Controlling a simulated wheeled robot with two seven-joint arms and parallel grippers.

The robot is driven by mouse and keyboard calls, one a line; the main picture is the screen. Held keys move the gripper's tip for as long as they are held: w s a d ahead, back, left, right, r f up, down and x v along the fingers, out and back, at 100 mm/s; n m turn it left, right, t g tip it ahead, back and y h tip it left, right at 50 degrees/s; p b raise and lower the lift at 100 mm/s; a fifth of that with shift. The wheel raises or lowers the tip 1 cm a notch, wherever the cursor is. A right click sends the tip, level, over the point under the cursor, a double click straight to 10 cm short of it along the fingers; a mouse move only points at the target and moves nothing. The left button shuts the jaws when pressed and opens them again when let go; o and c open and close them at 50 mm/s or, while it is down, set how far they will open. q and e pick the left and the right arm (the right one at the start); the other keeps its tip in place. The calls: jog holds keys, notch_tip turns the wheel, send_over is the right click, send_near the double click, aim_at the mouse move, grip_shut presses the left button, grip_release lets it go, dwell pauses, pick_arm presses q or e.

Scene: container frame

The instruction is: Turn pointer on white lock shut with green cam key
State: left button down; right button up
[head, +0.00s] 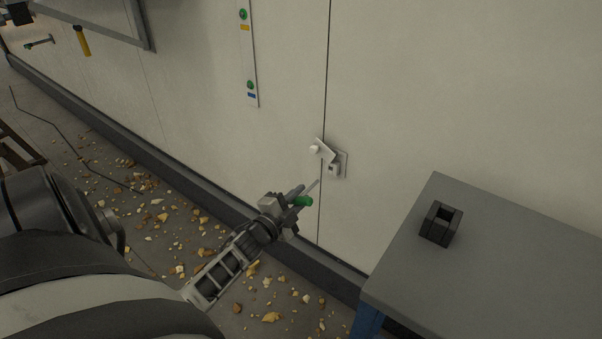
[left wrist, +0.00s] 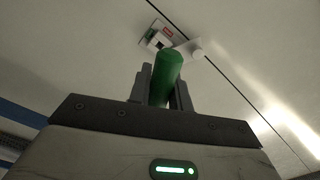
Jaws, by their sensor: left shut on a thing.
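The white lock (head: 334,170) sits on the pale wall just right of a vertical seam. Its pointer (head: 324,151) slants up and left across the seam, with a round white knob at the end. In the left wrist view the lock (left wrist: 158,37) shows small red and green marks beside the pointer (left wrist: 186,47). My left gripper (head: 296,198) is shut on the green handle of the cam key (head: 304,201). The key's thin grey shaft points up toward the lock, apart from it in the head view. The green handle (left wrist: 167,75) hides the shaft in the wrist view. My right gripper is out of view.
A grey table (head: 500,255) stands at the lower right with a black holder (head: 440,223) on it. A strip (head: 249,55) with green knobs and coloured labels is on the wall. Rubble (head: 270,317) covers the floor. A dark ledge (head: 180,168) runs along the wall base.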

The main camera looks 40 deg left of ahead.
pick_arm(q)
jog(key=shift+s+d+p, duration=0.2)
jog(key=shift+s+p, duration=0.4)
jog(key=shift+s, duration=1.15)
jog(key=shift+s+d+p, duration=0.15)
jog(key=shift+s+p, duration=0.45)
jog(key=shift+s, duration=1.1)
